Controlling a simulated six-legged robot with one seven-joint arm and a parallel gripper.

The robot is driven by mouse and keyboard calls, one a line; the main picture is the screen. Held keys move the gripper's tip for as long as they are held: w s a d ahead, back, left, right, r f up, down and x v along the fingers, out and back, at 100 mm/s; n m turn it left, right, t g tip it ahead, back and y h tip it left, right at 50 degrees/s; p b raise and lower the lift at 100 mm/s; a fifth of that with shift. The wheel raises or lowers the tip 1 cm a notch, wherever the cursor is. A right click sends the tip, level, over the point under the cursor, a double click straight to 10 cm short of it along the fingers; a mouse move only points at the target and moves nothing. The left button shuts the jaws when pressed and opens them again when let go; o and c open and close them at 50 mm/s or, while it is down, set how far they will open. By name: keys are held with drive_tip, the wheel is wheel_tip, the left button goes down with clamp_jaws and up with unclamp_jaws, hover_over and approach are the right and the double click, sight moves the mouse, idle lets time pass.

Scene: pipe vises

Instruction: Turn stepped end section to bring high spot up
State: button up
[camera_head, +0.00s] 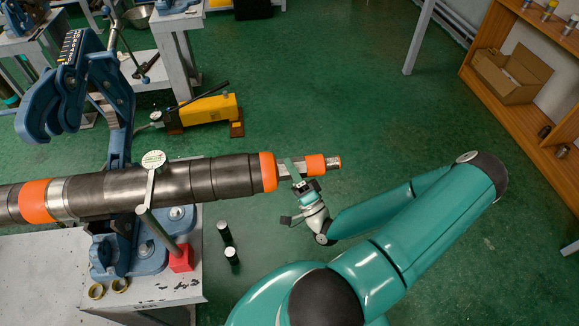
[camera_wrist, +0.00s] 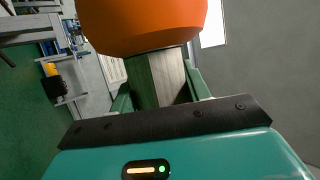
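A long dark pipe (camera_head: 120,190) with orange bands lies across the left of the head view, over a blue pipe vise (camera_head: 110,245). Its stepped end section narrows at the right to a bare flat-sided metal length (camera_head: 284,172), an orange collar (camera_head: 315,164) and a small tip. My gripper (camera_head: 292,170) is at the bare length, one green finger crossing it. In the wrist view, the flat-sided metal (camera_wrist: 160,78) stands between my two fingers, with an orange part (camera_wrist: 145,22) just beyond. The fingers sit close on both sides; whether they press on it cannot be told.
The vise's blue upper arm (camera_head: 65,100) stands raised. A post with a pale green disc (camera_head: 153,160) and a red block (camera_head: 181,258) stand at the bench. A yellow pump (camera_head: 208,111) is behind; open green floor lies at the right.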

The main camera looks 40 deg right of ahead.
drive_tip(key=shift+n+t, duration=0.3)
